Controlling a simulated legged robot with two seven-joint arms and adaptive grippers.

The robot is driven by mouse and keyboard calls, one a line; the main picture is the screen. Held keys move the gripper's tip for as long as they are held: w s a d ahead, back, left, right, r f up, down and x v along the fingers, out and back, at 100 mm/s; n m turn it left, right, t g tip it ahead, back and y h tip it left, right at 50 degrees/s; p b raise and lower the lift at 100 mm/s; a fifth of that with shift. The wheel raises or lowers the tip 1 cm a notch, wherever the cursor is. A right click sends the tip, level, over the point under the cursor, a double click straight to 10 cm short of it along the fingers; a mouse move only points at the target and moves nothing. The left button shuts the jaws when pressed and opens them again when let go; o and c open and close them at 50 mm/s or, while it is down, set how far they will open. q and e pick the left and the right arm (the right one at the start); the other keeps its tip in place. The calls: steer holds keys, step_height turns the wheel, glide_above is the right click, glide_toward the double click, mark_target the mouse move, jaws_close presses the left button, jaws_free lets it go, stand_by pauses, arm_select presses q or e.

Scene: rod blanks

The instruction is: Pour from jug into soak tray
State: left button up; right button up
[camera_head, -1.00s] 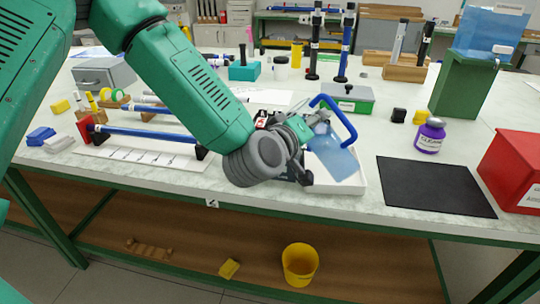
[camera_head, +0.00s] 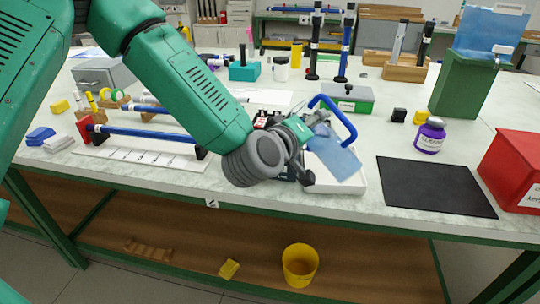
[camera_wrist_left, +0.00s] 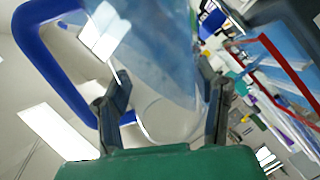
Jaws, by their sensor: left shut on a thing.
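The jug (camera_head: 335,155) is a clear, bluish vessel with a thick blue handle (camera_head: 344,118). It is tilted over the white soak tray (camera_head: 350,187), with its handle uppermost. My left gripper (camera_head: 303,152) is shut on the jug at the tray's left side. In the left wrist view, the clear jug body (camera_wrist_left: 160,60) lies between the two dark fingers (camera_wrist_left: 165,112), with the blue handle on the left. The wrist and fingers hide part of the tray, and I cannot make out any liquid stream. My right gripper is out of view.
A green box (camera_head: 347,104) stands behind the tray. A blue rod (camera_head: 150,133) lies on supports at left. A yellow bucket (camera_head: 300,265) sits below.

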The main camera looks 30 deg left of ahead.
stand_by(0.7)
arm_select(q)
steer(key=shift+f, duration=0.15)
steer(key=shift+n, duration=0.3)
stand_by(0.4)
steer(key=shift+a+h, duration=0.1)
steer(key=shift+h, duration=0.2)
steer(key=shift+r+n, duration=0.2)
steer(key=shift+n, duration=0.1)
stand_by(0.4)
steer(key=shift+r, duration=0.15)
steer(key=shift+n, duration=0.3)
stand_by(0.5)
